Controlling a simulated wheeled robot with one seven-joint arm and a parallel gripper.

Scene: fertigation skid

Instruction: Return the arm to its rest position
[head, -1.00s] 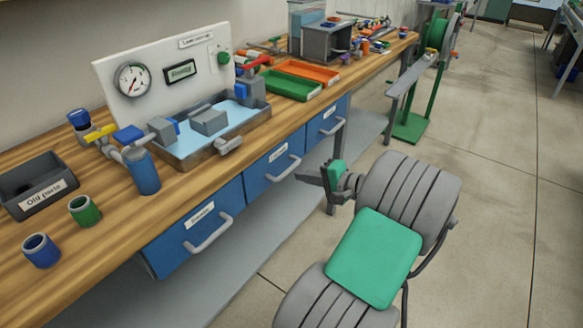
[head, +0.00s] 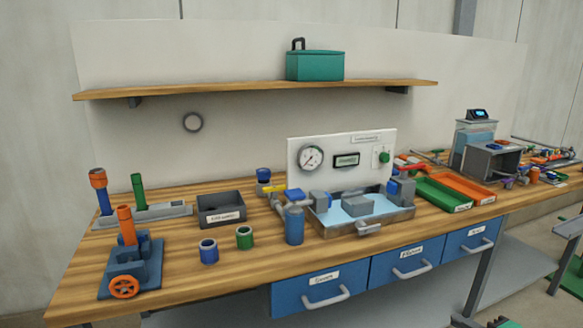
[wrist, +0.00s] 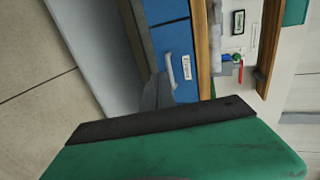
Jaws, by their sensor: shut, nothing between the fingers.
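My gripper (wrist: 157,92) shows in the wrist view as grey fingers past the edge of my green and black wrist housing. It is shut and empty. In the wrist view it is in front of the blue drawers (wrist: 172,60), which appear turned sideways. In the head view only a small bit of my arm shows at the bottom edge, right of centre, low in front of the bench. Most of my arm is out of that view.
The wooden workbench (head: 220,275) carries a gauge panel (head: 325,148), a metal basin (head: 375,224), a dark bin (head: 221,209) and cups. A wall shelf (head: 240,88) holds a teal box (head: 315,66). Open floor (wrist: 40,95) lies beside the lower shelf (wrist: 95,50).

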